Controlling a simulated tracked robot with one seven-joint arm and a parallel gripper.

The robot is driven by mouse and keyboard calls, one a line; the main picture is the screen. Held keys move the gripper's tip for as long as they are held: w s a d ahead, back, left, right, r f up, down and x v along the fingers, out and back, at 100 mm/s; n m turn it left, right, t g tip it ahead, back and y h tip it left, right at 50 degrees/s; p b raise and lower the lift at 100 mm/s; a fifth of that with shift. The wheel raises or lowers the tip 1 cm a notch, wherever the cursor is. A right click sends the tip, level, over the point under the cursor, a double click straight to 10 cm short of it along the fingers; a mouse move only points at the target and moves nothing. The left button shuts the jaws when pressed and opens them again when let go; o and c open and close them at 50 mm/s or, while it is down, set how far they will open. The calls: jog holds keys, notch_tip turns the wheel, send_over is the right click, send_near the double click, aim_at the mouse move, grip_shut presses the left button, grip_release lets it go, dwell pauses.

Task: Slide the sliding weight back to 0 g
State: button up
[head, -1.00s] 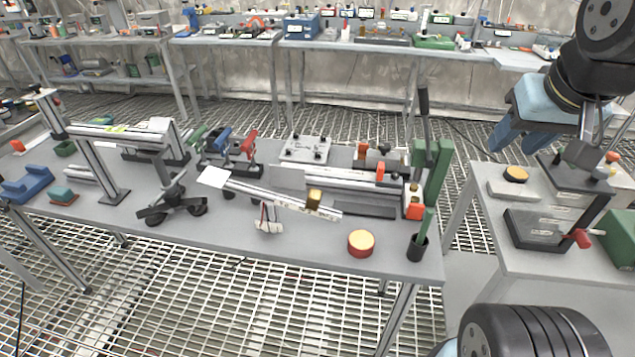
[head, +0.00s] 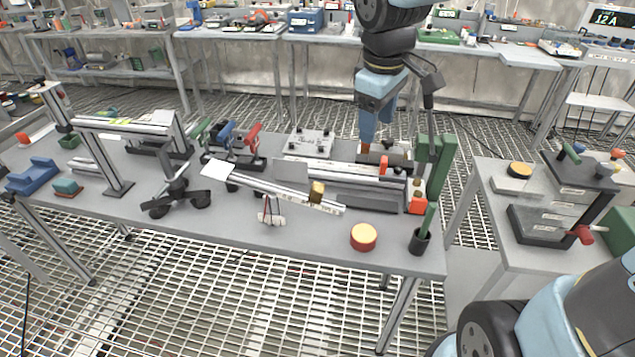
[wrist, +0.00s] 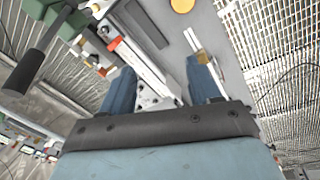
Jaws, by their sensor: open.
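The sliding weight is a brass-coloured block (head: 317,190) on a pale, marked beam (head: 270,187) in the head view. It sits toward the beam's right end, and the beam slopes down to the right. A white plate (head: 217,170) is at the beam's left end. In the wrist view the brass weight (wrist: 203,57) shows just beyond the right finger. My gripper (head: 367,143) is open and empty, pointing down above the back of the bench, behind and right of the weight. Its two blue fingers (wrist: 160,88) are spread apart in the wrist view. The scale markings are too small to read.
A red-and-yellow round button (head: 363,236) and a dark cup with a green handle (head: 420,241) stand at the front right. A green upright block (head: 435,165) rises at the bench's right end. A black tripod-like stand (head: 175,199) is left of the beam.

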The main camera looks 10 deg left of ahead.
aim_at(317, 186)
jog(key=a+f+n+g, duration=0.2)
jog(key=a+f+n, duration=0.3)
jog(key=a, duration=0.6)
notch_tip(317, 186, down, 14)
jog(key=shift+r, duration=0.15)
grip_shut()
dwell(0.4)
